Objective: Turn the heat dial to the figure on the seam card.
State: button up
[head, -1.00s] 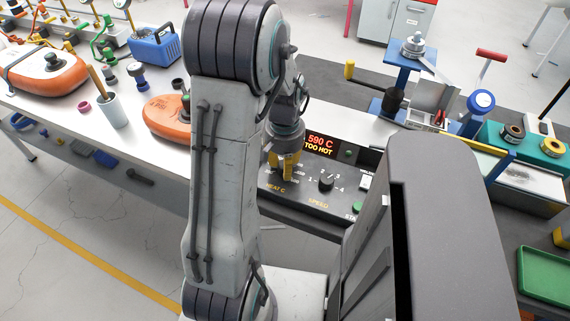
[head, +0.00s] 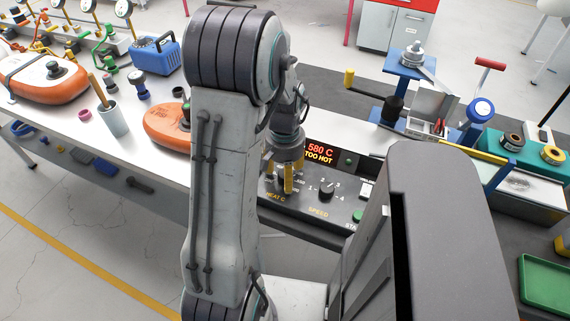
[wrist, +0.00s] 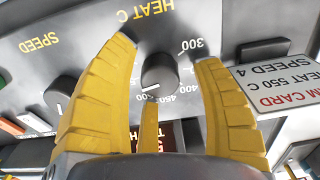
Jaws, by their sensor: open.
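The dark heat dial (wrist: 158,72) stands on the grey panel under the HEAT C label in the wrist view. Its white pointer mark faces the bottom of that view; the figures 300, 400 and 450 run down its right side. My gripper (wrist: 165,52) is open, with yellow fingers on both sides of the dial and apart from it. In the head view my gripper (head: 279,178) is over the panel's left part, hiding most of the dial. The display (head: 320,153) reads 580 C, TOO HOT.
The speed dial (head: 326,189) is close beside the heat dial on the same panel. A green start button (head: 359,215) is at the panel's right. A dark block (wrist: 263,48) is near the card. An orange board (head: 168,128) lies on the bench left of my arm.

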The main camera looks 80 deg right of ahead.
notch_tip(320, 180, up, 12)
dwell(0.6)
jog(key=shift+f, duration=0.1)
dwell(0.6)
jog(key=w+a+n, duration=0.8)
jog(key=w+a, duration=0.6)
jog(key=a, duration=0.3)
jog(key=w+a+r+n+t+p, duration=0.1)
jog(key=w+a+r+n, duration=0.1)
jog(key=a+n, duration=0.4)
jog(key=w+a+r+n+t+p, duration=0.1)
jog(key=w+a+n, duration=0.4)
jog(key=a, duration=0.6)
jog(key=shift+w+r+n+t, duration=0.15)
jog(key=shift+r+n+t, duration=0.35)
jog(key=shift+r+t, duration=0.25)
